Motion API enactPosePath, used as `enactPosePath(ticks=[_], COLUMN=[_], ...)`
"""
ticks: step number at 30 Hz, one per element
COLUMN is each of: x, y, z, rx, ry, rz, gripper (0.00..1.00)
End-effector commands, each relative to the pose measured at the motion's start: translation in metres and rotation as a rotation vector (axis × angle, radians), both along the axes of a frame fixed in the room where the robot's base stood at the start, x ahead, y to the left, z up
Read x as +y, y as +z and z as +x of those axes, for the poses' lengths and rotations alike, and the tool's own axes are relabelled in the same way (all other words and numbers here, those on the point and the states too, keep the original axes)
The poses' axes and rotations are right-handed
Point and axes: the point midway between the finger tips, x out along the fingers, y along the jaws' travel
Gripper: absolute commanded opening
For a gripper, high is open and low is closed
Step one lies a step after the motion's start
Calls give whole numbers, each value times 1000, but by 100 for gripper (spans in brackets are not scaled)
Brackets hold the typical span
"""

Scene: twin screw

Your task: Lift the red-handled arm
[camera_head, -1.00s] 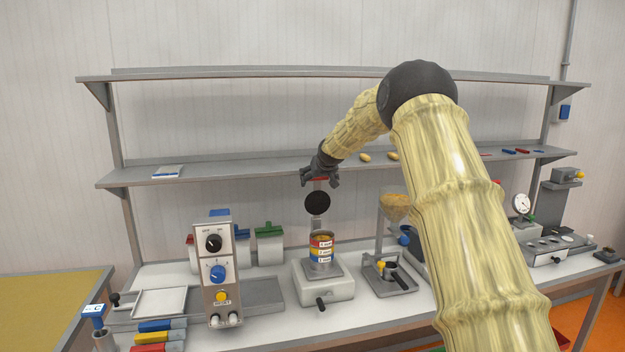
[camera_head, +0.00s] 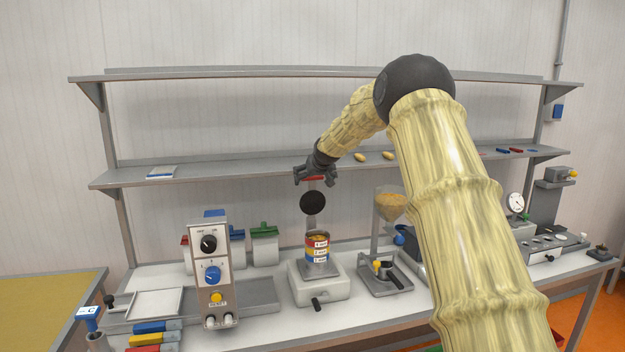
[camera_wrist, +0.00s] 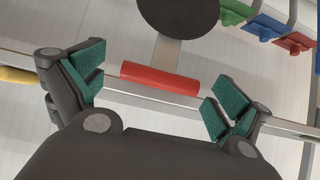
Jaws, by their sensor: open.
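The red handle (camera_wrist: 160,78) lies crosswise between my open gripper's (camera_wrist: 157,92) green-padded fingers in the wrist view, a little beyond the fingertips or level with them; the depth is hard to tell. It is joined to a grey arm with a black disc (camera_wrist: 178,14). In the head view the disc (camera_head: 313,203) hangs over a can with coloured bands (camera_head: 317,248) on a white base unit (camera_head: 320,285). My gripper (camera_head: 315,175) is just above the disc there and hides most of the red handle. Nothing is held.
A shelf (camera_head: 230,165) runs behind my gripper. A control box with knobs (camera_head: 211,270) stands left of the base unit. A hopper (camera_head: 389,205) stands to its right. Coloured containers (camera_head: 264,243) sit at the back left.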

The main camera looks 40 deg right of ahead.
Motion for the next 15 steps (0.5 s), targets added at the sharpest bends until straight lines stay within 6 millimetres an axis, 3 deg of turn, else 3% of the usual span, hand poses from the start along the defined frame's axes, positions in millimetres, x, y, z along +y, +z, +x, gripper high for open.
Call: enactPosePath(ticks=[15], x=[19], y=[44], z=[-51], rx=[-1], ry=[1], rz=[0], gripper=[100])
